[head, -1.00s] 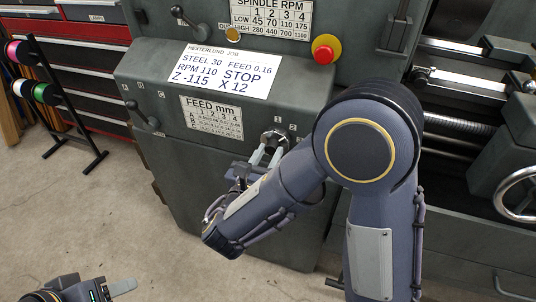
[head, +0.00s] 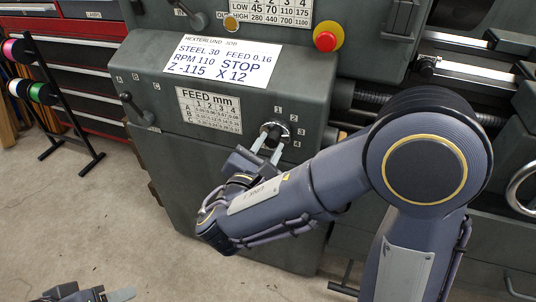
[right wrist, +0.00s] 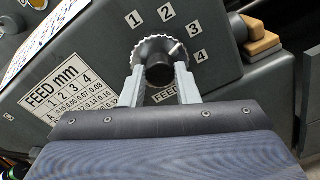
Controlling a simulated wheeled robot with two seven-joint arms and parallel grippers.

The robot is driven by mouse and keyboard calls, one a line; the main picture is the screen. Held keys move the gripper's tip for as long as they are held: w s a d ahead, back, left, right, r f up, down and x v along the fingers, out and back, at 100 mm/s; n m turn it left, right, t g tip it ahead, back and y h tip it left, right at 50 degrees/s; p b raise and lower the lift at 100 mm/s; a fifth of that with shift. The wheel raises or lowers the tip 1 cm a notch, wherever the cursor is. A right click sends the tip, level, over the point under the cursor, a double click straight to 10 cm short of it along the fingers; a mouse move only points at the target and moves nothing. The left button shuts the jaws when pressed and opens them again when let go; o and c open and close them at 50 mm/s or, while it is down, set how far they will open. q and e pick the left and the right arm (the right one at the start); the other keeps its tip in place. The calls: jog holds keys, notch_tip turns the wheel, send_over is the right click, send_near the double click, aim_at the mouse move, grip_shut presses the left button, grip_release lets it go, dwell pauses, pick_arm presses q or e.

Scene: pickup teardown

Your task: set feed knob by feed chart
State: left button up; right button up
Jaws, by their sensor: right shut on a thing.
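The round feed knob (head: 273,132) sits on the grey lathe front, with numbers 1 to 4 around its right side. In the right wrist view the knob (right wrist: 158,66) has a black centre, and its pale mark points up-right toward 3. My right gripper (head: 267,145) is shut on the knob, one finger on each side. The feed chart (head: 208,110), headed FEED mm, is left of the knob; its small figures are hard to read. The job card (head: 222,65) reads FEED 0.16. My left gripper (head: 100,295) is partly cut off at the bottom left; its opening is unclear.
A lever (head: 137,108) stands left of the chart, its handle tilted up-left toward the letter A. A red stop button (head: 326,39) is above right. A spool rack (head: 60,110) stands at the left. The floor in front is clear.

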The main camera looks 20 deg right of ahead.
jog(key=m+b, duration=0.6)
jog(key=shift+f, duration=0.35)
jog(key=shift+r+m+b, duration=0.15)
jog(key=shift+m+b, duration=1.55)
jog(key=shift+b, duration=0.15)
jog(key=o, duration=1)
jog(key=shift+r, duration=0.1)
jog(key=shift+s, duration=0.1)
jog(key=p+v, duration=0.2)
jog(key=v, duration=0.5)
jog(key=shift+s+a, duration=0.15)
jog(key=shift+s, duration=0.2)
